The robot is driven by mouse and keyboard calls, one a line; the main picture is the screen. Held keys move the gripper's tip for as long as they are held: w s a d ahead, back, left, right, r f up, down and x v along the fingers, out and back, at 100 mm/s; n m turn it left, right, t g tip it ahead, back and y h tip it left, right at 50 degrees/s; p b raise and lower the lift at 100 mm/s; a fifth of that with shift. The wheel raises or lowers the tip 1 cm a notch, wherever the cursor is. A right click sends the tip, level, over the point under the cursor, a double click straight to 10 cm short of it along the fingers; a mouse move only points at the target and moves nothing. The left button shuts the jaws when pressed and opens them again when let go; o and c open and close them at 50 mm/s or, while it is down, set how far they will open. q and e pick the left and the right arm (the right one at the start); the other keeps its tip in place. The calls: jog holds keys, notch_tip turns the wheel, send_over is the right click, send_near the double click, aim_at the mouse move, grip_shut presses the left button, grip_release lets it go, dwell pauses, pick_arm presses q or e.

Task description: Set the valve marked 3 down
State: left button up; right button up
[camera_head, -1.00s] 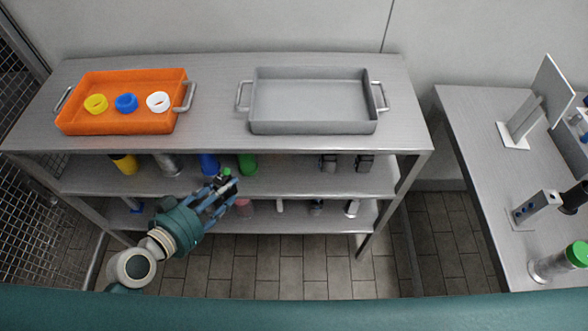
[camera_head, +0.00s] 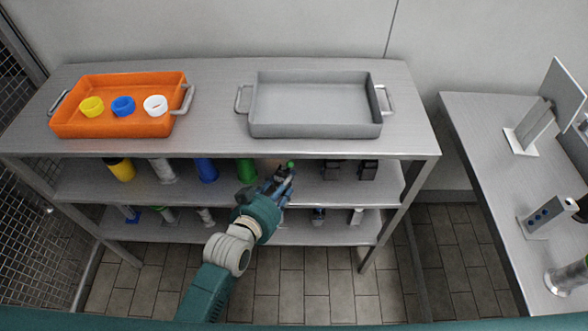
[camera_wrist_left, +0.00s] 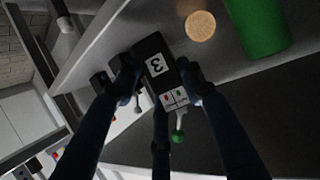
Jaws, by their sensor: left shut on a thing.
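My left gripper (camera_head: 277,188) is in front of the middle shelf, just right of a green bottle (camera_head: 246,171). It is shut on the valve marked 3 (camera_wrist_left: 157,60), a black block with a white label and a green-tipped lever. In the head view the fingers mostly hide the valve, and its green tip (camera_head: 291,164) shows above them. In the left wrist view the valve sits between the fingers with the 3 facing the camera. I cannot tell whether it touches the shelf. My right gripper is not in view.
Two dark valves (camera_head: 334,171) (camera_head: 367,170) stand to the right on the middle shelf (camera_head: 300,196). Bottles stand to the left. A pale round disc (camera_wrist_left: 201,26) lies near the valve. Above are an orange tray (camera_head: 75,126) with rings and an empty grey tray (camera_head: 315,131).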

pick_arm(q)
jog(key=w+d, duration=0.1)
jog(key=w, duration=0.3)
jog(key=w+d, duration=0.1)
jog(key=w, duration=0.1)
jog(key=shift+w+d, duration=0.35)
jog(key=shift+w, duration=0.05)
jog(key=shift+w+d+f, duration=0.1)
jog(key=shift+w+f, duration=0.05)
jog(key=shift+f, duration=0.7)
jog(key=shift+w+f, duration=0.15)
jog(key=shift+f, duration=0.7)
jog(key=o, duration=1)
jog(key=shift+c, duration=0.2)
jog(key=shift+s, duration=0.15)
jog(key=v, duration=1.2)
jog(key=shift+p, duration=0.45)
